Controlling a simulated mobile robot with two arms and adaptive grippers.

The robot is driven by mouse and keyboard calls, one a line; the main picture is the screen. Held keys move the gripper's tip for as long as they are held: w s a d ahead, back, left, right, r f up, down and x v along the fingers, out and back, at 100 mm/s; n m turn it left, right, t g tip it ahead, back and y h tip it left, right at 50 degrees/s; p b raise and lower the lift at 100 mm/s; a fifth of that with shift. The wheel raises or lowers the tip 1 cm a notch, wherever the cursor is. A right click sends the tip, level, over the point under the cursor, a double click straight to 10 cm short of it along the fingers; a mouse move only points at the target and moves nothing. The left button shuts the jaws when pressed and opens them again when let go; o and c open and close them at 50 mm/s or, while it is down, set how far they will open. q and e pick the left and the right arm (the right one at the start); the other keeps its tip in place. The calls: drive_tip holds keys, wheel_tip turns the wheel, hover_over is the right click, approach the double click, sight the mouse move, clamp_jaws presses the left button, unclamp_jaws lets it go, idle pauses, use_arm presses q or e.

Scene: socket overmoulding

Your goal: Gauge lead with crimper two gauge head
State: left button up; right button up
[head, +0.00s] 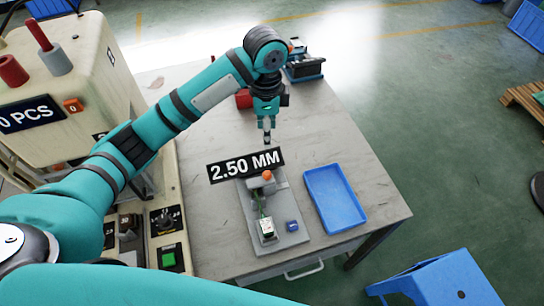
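A grey gauge plate (291,241) lies on the table, with a "2.50 MM" display (246,165) at its far end. An orange ball-shaped knob (267,175) stands just in front of the display. A white piece (266,228) sits at the plate's near end, with a thin greenish part, possibly the lead, running from it toward the knob. A small blue block (292,226) is beside it. My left gripper (267,136) points down behind the display, apart from the knob. Its fingertips look close together, but their opening is unclear. My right gripper is out of view.
An empty blue tray (335,198) lies right of the plate. Dark equipment (304,66) and a red object (244,98) are at the table's back. A machine marked "0 PCS" (32,115) and a control panel (167,232) stand left.

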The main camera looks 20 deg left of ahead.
use_arm(q)
drive_tip(key=s+f, duration=0.2)
drive_tip(key=p, duration=0.1)
hover_over(266, 173)
drive_tip(key=f, duration=0.5)
drive_tip(key=shift+s, duration=0.3)
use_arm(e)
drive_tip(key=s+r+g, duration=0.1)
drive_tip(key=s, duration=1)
use_arm(q)
drive_tip(key=shift+w+f+p, duration=0.25)
drive_tip(key=shift+f+p, duration=0.05)
drive_tip(key=shift+f, duration=0.85)
wheel_tip(266, 173, down, 6)
drive_tip(key=shift+r+p, duration=0.2)
drive_tip(key=shift+p, duration=0.15)
drive_tip(key=shift+f, duration=0.7)
clamp_jaws()
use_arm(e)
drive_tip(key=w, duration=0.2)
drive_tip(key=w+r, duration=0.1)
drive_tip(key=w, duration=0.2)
